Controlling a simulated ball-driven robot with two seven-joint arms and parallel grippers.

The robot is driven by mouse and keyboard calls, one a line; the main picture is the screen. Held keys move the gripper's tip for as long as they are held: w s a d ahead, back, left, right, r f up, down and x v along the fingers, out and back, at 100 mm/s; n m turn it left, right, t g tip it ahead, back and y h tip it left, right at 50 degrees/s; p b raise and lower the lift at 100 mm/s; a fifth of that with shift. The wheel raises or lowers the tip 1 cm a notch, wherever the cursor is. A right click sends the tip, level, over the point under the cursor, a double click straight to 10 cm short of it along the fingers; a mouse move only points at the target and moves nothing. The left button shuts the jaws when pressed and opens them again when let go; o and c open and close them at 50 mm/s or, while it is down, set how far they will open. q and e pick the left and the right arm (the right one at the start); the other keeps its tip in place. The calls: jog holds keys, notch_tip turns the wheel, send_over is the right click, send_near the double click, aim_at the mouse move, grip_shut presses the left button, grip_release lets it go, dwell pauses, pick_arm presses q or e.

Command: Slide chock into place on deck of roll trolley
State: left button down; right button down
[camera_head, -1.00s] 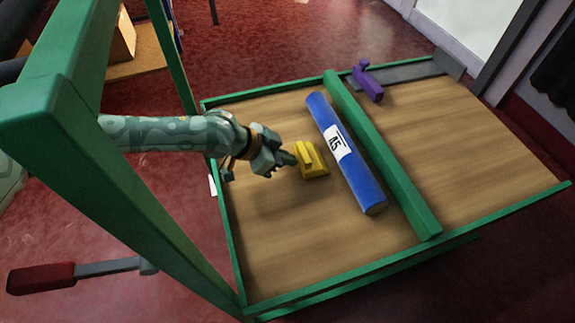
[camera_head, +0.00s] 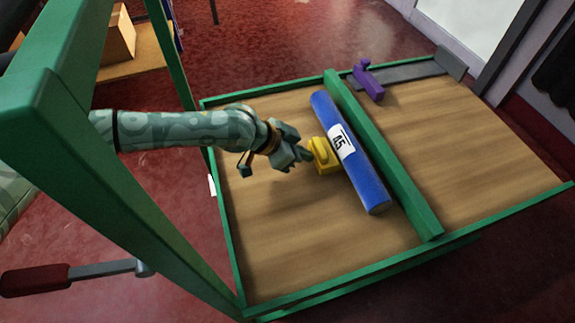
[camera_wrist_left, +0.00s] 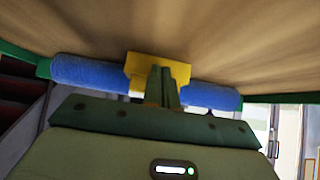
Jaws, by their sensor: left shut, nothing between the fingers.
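The yellow chock (camera_head: 325,157) sits on the wooden deck (camera_head: 290,235) of the roll trolley, against the left side of the blue roll (camera_head: 363,172) with its white A5 label. My left gripper (camera_head: 306,155) is shut and empty, its fingertips at the chock's left side. In the left wrist view the shut fingers (camera_wrist_left: 162,88) are in front of the chock (camera_wrist_left: 140,62), which stands before the blue roll (camera_wrist_left: 85,72). The roll lies beside the green bar (camera_head: 385,155) across the deck; I cannot tell whether they touch. My right gripper is not in view.
A purple clamp-like piece (camera_head: 368,82) sits by a grey plate (camera_head: 410,72) at the far edge. A green frame post (camera_head: 120,200) rises at the left. A red-handled lever (camera_head: 35,280) sticks out at lower left. The deck right of the bar is clear.

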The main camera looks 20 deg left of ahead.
pick_arm(q)
jog(key=shift+w+d+b, duration=0.2)
jog(key=shift+w+d, duration=0.25)
jog(key=shift+d, duration=0.15)
jog(key=shift+w+d+b, duration=0.15)
jog(key=shift+w+d, duration=0.25)
jog(key=shift+d, duration=0.2)
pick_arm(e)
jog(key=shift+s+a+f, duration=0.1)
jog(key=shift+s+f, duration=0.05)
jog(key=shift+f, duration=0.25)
pick_arm(q)
jog(key=shift+s, duration=0.15)
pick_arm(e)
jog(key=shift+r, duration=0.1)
